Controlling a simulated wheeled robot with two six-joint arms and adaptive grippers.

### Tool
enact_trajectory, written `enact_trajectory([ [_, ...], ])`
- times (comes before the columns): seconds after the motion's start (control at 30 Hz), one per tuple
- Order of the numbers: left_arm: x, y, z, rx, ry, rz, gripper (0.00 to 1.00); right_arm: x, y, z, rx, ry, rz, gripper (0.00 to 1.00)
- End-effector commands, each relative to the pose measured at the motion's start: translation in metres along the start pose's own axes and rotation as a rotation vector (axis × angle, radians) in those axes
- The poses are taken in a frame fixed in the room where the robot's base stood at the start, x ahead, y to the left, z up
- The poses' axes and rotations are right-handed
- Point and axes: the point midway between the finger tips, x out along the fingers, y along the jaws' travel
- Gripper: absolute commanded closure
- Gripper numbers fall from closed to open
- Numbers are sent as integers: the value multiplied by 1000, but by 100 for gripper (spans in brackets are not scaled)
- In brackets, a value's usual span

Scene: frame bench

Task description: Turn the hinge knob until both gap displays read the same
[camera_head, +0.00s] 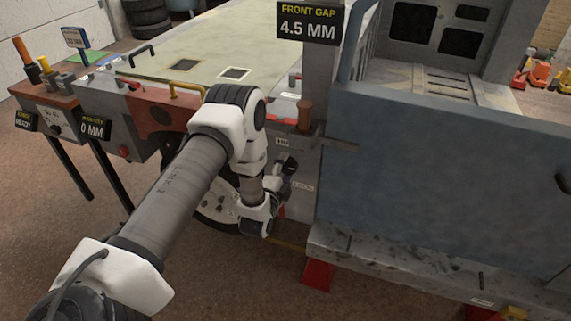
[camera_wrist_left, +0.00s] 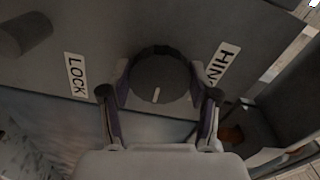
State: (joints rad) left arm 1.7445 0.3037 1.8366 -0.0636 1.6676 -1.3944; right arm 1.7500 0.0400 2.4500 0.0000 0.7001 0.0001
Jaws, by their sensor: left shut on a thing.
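In the left wrist view the dark round hinge knob (camera_wrist_left: 160,78) sits between the fingers of my left gripper (camera_wrist_left: 160,92), which is shut on it. A short pale mark shows on the knob's face. A partly covered label starting "HIN" (camera_wrist_left: 222,65) is to its right, and a "LOCK" label (camera_wrist_left: 76,76) is to its left. In the head view my left gripper (camera_head: 286,172) is at the frame's side panel, and the knob is hidden there. The front gap display (camera_head: 308,23) reads 4.5 MM. I see no second gap display that I can read. My right gripper is not in view.
A blue-grey door panel (camera_head: 440,180) stands right of my left arm. A dark cylindrical part (camera_wrist_left: 24,34) juts out near the LOCK label. A bench (camera_head: 190,62) with handles and small signs is at the left. Open floor lies at the lower left.

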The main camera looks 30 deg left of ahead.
Motion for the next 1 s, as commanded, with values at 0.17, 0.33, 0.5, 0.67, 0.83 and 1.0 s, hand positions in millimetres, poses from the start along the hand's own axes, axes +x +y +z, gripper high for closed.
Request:
enact_trajectory([
  [0.17, 0, -1, -1, 109, 2, 3, 74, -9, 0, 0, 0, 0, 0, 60],
  [0.33, -1, 0, 0, 175, 1, 3, 74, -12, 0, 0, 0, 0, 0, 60],
  [0.5, 0, 0, 0, 207, 1, 2, 74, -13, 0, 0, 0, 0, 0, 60],
  [0.67, 0, 1, 0, 215, 1, 2, 74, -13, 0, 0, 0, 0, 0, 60],
  [0.83, 0, 1, 0, 214, 1, 3, 74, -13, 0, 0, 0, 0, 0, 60],
  [1.0, 0, 1, 0, 213, 1, 3, 14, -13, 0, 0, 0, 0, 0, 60],
])
